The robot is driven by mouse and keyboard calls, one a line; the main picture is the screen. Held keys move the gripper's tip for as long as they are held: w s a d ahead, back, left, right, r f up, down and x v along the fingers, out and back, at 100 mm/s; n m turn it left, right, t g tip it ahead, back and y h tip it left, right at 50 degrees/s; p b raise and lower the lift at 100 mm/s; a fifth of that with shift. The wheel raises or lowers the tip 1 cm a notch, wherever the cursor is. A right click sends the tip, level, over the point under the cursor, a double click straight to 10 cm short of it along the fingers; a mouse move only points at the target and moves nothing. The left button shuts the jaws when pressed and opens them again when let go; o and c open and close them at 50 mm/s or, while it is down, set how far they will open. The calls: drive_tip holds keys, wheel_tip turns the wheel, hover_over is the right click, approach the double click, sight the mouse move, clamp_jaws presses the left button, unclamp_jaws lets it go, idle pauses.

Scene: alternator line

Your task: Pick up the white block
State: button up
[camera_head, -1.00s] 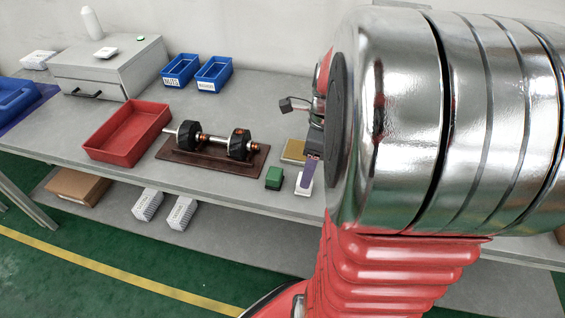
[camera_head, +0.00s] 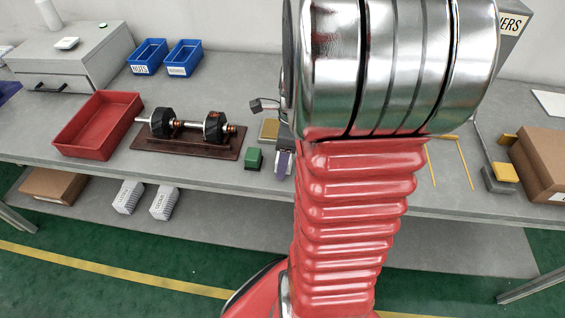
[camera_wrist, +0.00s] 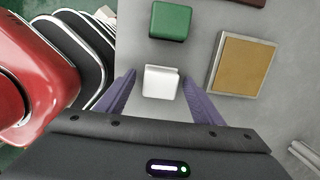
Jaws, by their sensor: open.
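The white block (camera_wrist: 161,83) lies on the grey bench between the two purple fingers of my gripper (camera_wrist: 158,77) in the wrist view. The fingers are open, one on each side of it, with a gap showing at the left; whether the right finger touches it I cannot tell. In the head view one purple finger of my gripper (camera_head: 283,164) shows beside my arm, and the white block is mostly or wholly hidden there.
A green block (camera_wrist: 170,21) sits close beyond the white block. A tan square plate with a pale rim (camera_wrist: 242,64) lies to the right. In the head view a red tray (camera_head: 97,125), a rotor on a brown board (camera_head: 185,143) and blue bins (camera_head: 148,56) stand further left.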

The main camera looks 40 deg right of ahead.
drive_tip(key=shift+c, duration=0.4)
drive_tip(key=c, duration=1)
drive_tip(key=shift+o, duration=0.2)
wheel_tip(320, 180, up, 10)
idle(0.6)
drive_tip(key=o, duration=0.5)
drive_tip(key=c, duration=0.4)
drive_tip(key=shift+s, duration=0.1)
